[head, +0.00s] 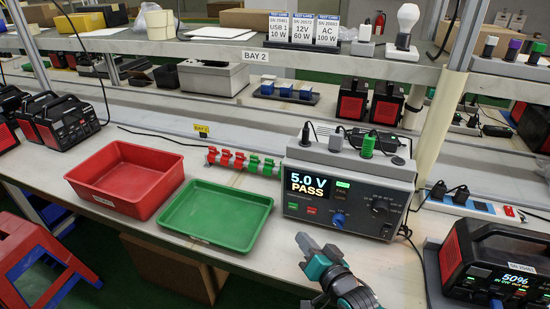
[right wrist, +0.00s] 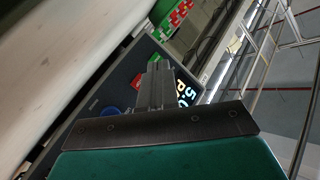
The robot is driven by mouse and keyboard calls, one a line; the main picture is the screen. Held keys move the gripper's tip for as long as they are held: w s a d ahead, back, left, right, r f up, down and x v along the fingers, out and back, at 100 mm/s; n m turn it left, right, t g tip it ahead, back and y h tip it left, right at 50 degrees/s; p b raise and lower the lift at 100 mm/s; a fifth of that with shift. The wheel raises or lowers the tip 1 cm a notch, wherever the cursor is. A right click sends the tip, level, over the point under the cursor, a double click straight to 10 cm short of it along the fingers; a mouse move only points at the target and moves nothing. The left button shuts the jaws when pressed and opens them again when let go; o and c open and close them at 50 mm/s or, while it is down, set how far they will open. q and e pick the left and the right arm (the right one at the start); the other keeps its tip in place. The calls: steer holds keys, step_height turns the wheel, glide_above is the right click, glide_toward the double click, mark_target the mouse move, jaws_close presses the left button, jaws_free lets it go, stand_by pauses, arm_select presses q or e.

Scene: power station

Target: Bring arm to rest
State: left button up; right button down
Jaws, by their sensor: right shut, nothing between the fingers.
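My right gripper (head: 304,241) comes in from the bottom of the head view, in front of the tester (head: 350,185) and above the front edge of the bench. Its fingers are closed together with nothing between them. In the right wrist view the closed fingers (right wrist: 157,72) point toward the tester's front panel, which shows tilted behind them. The tester's screen reads 5.0 V and PASS. My left gripper is not in either view.
A red tray (head: 125,178) and a green tray (head: 217,212) sit empty on the bench left of the tester. A power station (head: 490,268) reading 50% stands at the right. Red and green clips (head: 240,162) line up behind the green tray. A shelf (head: 230,47) runs above.

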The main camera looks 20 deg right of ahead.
steer(key=shift+s+a+g, duration=0.2)
steer(key=shift+s+g, duration=0.1)
steer(key=shift+s, duration=0.05)
steer(key=s+d+r+n+g+h, duration=0.15)
steer(key=s+n+g, duration=0.35)
steer(key=s, duration=0.7)
steer(key=s+r+n+g+h, duration=0.25)
steer(key=s+g, duration=0.45)
steer(key=s, duration=0.6)
steer(key=w+a+f+t+y, duration=0.2)
steer(key=w+f+t, duration=0.5)
steer(key=w+f, duration=0.1)
steer(key=shift+a+f+y, duration=0.35)
steer(key=shift+f+y, duration=0.05)
steer(key=shift+s+d, duration=0.1)
